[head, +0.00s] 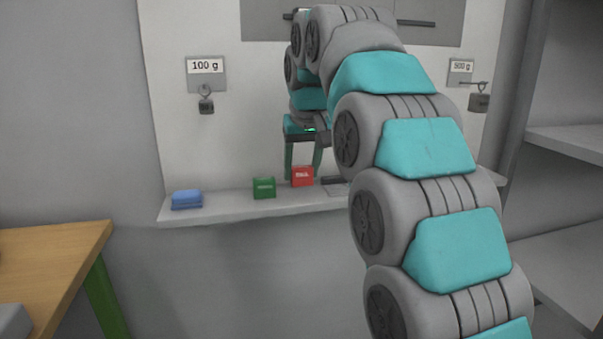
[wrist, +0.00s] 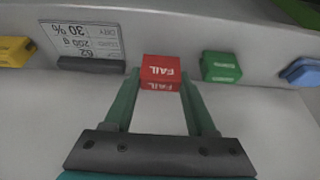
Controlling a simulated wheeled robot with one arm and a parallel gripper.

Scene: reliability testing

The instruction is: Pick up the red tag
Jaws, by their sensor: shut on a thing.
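The red tag (head: 302,176) is a small red block on the white wall shelf in the head view. In the wrist view the red tag (wrist: 161,72) carries the word FAIL, upside down. My gripper (head: 303,172) reaches down to it from above. In the wrist view the fingers of my gripper (wrist: 161,88) stand on either side of the red tag and are shut on it. The tag appears to be at the shelf; I cannot tell whether it still touches the surface.
A green block (head: 264,188) stands just left of the red tag, and a blue block (head: 187,199) lies farther left on the shelf (head: 225,206). A small display (wrist: 83,44) and a yellow block (wrist: 15,51) are on the other side. Weights hang under 100 g (head: 206,66) and 500 g labels.

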